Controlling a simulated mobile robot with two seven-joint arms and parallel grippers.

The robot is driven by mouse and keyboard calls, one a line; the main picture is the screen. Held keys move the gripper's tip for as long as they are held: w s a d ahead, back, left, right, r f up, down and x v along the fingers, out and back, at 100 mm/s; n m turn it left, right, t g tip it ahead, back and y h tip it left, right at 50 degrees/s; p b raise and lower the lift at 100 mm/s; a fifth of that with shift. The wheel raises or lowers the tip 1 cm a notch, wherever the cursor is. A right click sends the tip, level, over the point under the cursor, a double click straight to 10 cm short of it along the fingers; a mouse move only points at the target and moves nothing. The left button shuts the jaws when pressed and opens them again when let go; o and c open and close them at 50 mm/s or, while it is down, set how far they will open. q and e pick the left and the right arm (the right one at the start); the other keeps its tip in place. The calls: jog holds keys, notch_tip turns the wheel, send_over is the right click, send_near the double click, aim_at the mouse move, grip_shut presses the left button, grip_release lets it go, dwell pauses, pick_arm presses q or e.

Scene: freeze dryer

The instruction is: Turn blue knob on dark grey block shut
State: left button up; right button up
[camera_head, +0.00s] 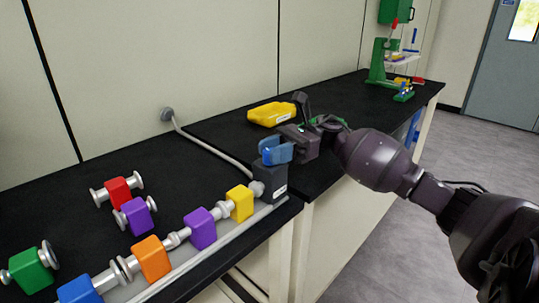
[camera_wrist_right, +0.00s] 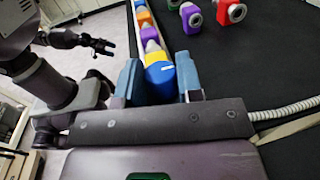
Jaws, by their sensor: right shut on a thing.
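The dark grey block (camera_head: 271,184) stands at the right end of the row of coloured blocks, near the bench's front edge. The blue knob (camera_wrist_right: 160,82), with a white line on top, shows in the right wrist view between the two blue finger pads. My right gripper (camera_head: 277,152) is shut on the knob from above the block; its pads mostly hide the knob in the head view. My left gripper (camera_wrist_right: 103,46) shows at the upper left of the right wrist view, apart from the block, with its fingers spread and empty.
Yellow (camera_head: 240,203), purple (camera_head: 201,228), orange (camera_head: 151,258) and blue (camera_head: 79,290) blocks line up along the bench front. Loose red (camera_head: 118,191), purple (camera_head: 139,215) and green (camera_head: 31,270) blocks lie behind. A grey hose (camera_head: 212,146) runs to the wall. A yellow item (camera_head: 271,113) lies behind my right gripper.

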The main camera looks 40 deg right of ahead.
dwell(0.3)
jog(key=o, duration=0.9)
jog(key=shift+s+d, duration=0.2)
jog(key=shift+d, duration=1.6)
jog(key=shift+s+d, duration=0.15)
jog(key=shift+d, duration=1.6)
jog(key=shift+s+d, duration=0.2)
jog(key=shift+d, duration=1.6)
